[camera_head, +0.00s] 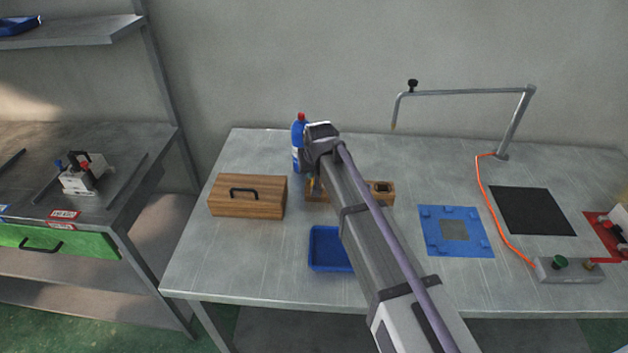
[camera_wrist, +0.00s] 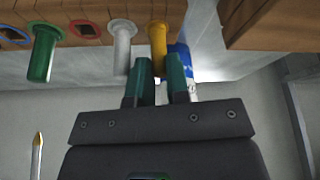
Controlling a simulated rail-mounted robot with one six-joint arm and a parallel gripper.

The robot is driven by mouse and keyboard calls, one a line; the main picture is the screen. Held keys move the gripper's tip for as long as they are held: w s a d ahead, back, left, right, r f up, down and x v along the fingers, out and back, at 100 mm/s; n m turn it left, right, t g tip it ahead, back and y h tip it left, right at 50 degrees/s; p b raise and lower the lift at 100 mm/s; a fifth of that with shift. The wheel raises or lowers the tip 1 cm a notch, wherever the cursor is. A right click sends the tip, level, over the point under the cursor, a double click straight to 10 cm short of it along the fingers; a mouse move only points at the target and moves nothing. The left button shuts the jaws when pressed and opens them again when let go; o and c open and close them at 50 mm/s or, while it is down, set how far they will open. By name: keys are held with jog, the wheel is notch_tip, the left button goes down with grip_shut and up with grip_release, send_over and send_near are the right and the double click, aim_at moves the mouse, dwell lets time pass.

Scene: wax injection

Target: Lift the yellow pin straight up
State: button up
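The yellow pin (camera_wrist: 158,38) stands out from the wooden block (camera_wrist: 85,12) in the wrist view. It also shows as a small yellow bit beside my arm in the head view (camera_head: 312,186). My gripper (camera_wrist: 158,68) has one finger on each side of the yellow pin's free end, with no clear gap, and looks shut on it. The pin's base still meets the block. A white pin (camera_wrist: 123,48) and a green pin (camera_wrist: 43,52) stand beside it in the same block. In the head view, my arm covers part of the block (camera_head: 382,198).
A wooden box (camera_head: 247,207) with a black handle stands left of the block. A blue bottle (camera_head: 298,158) with a red cap is behind. A blue tray (camera_head: 329,265) lies in front. A blue mat (camera_head: 433,243) lies to the right.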

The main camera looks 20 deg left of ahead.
grip_shut()
notch_tip(320, 180, up, 10)
jog(key=p, duration=1)
jog(key=shift+r, duration=0.25)
